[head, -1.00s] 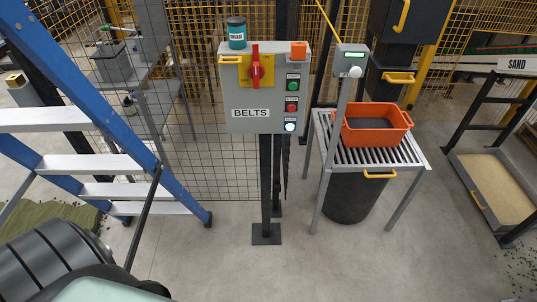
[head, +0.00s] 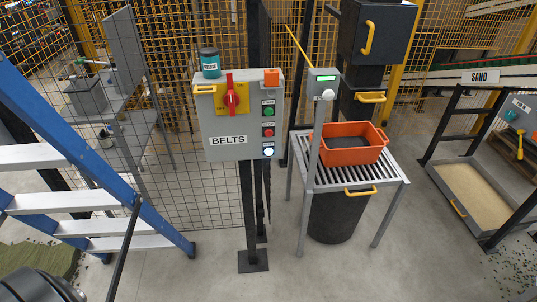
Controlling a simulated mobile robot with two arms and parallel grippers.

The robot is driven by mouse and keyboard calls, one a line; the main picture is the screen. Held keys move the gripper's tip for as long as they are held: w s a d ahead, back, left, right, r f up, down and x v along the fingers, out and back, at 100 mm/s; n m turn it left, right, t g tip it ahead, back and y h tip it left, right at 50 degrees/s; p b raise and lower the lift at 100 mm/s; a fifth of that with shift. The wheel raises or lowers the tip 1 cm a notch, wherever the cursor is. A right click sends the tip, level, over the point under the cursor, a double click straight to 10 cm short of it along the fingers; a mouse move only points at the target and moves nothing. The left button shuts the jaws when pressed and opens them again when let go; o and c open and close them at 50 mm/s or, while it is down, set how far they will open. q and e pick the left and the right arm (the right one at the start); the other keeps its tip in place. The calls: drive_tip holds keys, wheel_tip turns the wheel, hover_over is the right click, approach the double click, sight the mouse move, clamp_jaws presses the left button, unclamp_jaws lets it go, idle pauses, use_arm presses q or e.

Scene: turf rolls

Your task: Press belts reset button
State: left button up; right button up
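The grey control box labelled BELTS (head: 238,118) stands on a dark post in the middle of the head view. Its right side carries a column of small labelled buttons: a green button (head: 268,112), a red button (head: 268,132) and a lit white-blue button (head: 268,151) at the bottom. The small labels are too fine to read, so I cannot tell which is marked reset. A red rotary switch (head: 232,98) on a yellow plate sits at the upper left, its handle upright. Neither gripper shows.
A teal jar (head: 210,65) and an orange block (head: 272,78) sit on the box. A blue ladder (head: 110,170) stands left. A grated table (head: 385,178) with an orange bin (head: 350,152) stands right. A green turf roll (head: 40,262) lies lower left. Floor before the post is clear.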

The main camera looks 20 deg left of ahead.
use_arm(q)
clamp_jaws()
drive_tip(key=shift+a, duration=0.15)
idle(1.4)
